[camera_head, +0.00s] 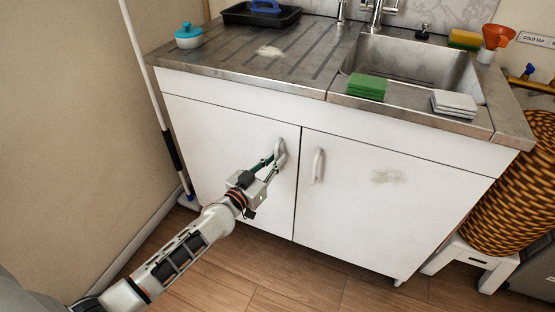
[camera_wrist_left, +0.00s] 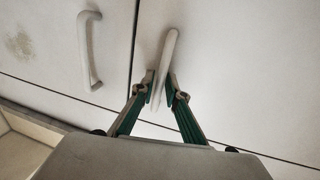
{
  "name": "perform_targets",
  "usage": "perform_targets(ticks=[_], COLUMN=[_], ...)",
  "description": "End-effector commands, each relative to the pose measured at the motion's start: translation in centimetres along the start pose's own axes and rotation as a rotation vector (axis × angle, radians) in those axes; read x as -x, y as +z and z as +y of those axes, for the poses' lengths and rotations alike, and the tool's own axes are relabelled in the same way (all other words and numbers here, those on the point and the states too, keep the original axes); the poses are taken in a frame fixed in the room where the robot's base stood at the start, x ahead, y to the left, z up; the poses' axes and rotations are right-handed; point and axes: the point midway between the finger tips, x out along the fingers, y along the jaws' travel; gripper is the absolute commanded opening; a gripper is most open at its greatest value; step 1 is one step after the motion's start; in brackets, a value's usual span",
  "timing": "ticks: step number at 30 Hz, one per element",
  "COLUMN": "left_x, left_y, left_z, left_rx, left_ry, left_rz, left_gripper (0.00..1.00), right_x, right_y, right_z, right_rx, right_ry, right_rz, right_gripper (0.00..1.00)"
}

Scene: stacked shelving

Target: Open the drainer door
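The white cabinet under the sink has two doors. The left door (camera_head: 220,140) has a pale upright handle (camera_head: 280,148), and the right door (camera_head: 370,205) has its own handle (camera_head: 317,166). Both doors look closed, flush with each other. My left gripper (camera_head: 272,161) is at the left door's handle. In the left wrist view, the green-padded fingers of my left gripper (camera_wrist_left: 161,84) close in on both sides of this handle (camera_wrist_left: 169,48). The other handle (camera_wrist_left: 88,50) is free beside it. My right gripper is not in view.
The metal counter (camera_head: 310,70) above holds a sink (camera_head: 420,62), a green sponge (camera_head: 367,86), white sponges (camera_head: 454,102), a teal-lidded pot (camera_head: 188,36) and a black tray (camera_head: 262,14). A mop (camera_head: 150,90) leans at the left. A wicker basket (camera_head: 515,190) stands right. The floor in front is clear.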

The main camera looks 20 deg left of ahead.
Motion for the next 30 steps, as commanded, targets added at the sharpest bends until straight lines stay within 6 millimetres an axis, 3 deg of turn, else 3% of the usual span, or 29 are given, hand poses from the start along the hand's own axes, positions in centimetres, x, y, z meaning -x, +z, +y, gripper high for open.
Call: perform_targets(ticks=[10, 12, 20, 26, 30], left_x=[-0.5, -0.4, -0.3, 1.1, 3.5], left_y=[-0.1, -0.1, -0.1, -0.3, -0.5], left_z=[0.0, 0.0, 0.0, 0.1, 0.1], left_rx=[0.0, 0.0, 0.0, -0.002, -0.004], left_ry=[0.0, 0.0, 0.0, 0.001, 0.002], left_rz=[0.001, 0.001, 0.001, 0.001, 0.003], left_gripper=[0.14, 0.0, 0.0, 0.0, 0.0], right_x=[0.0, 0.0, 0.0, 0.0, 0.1], right_y=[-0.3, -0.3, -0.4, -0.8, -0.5], right_z=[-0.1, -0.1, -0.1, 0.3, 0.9], right_rx=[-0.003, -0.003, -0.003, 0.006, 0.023], right_ry=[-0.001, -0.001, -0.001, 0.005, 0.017], right_rz=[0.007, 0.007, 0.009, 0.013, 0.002], right_gripper=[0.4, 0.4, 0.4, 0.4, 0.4])
